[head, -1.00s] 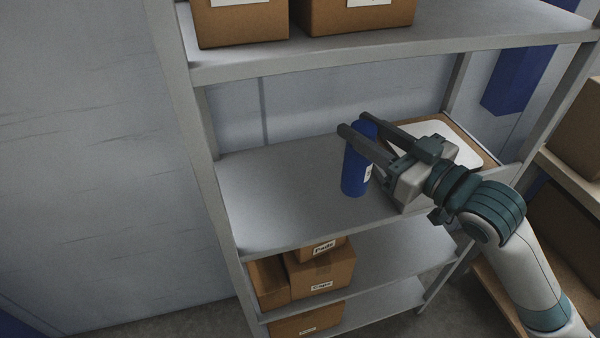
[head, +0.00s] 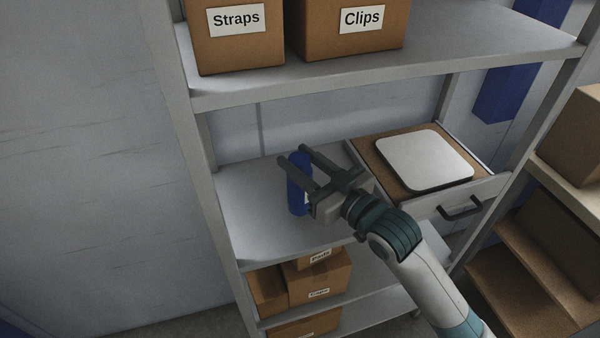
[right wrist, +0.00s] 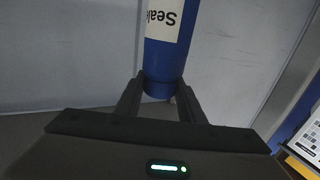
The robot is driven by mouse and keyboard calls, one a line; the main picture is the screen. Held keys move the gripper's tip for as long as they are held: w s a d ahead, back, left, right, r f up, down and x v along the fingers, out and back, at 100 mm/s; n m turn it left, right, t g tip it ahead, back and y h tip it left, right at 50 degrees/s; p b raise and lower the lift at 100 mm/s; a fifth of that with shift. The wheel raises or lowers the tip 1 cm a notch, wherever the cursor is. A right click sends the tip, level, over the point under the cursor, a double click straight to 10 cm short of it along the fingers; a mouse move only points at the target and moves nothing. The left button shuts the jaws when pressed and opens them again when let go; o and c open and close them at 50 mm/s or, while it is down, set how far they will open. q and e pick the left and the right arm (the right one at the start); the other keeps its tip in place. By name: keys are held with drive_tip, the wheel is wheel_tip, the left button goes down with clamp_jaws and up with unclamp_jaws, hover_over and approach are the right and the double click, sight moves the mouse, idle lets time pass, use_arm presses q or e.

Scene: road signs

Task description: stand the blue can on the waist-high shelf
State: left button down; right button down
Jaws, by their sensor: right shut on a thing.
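The blue can (head: 297,192) is upright between the fingers of my right gripper (head: 295,157), which is shut on it. In the right wrist view the can (right wrist: 163,60) shows a white label, upside down, with text beginning "Seal", and the gripper's fingers (right wrist: 160,92) are on either side of it. The waist-high shelf (head: 248,212) is the grey middle board, and the can is over its left part. I cannot tell whether the can's base touches the board. My left gripper is not in view.
An open drawer unit (head: 400,196) with a white rounded panel (head: 424,159) on top takes the shelf's right part. Boxes labelled Straps (head: 235,48) and Clips (head: 350,42) stand on the board above. Cartons (head: 320,278) sit below. The shelf's left is bare.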

sight(298, 201)
wheel_tip(298, 201, down, 4)
drive_tip(key=shift+r+p, duration=0.1)
drive_tip(key=shift+p, duration=0.55)
drive_tip(key=c, duration=1.2)
unclamp_jaws()
drive_tip(key=shift+f, duration=0.25)
drive_tip(key=shift+r, duration=0.15)
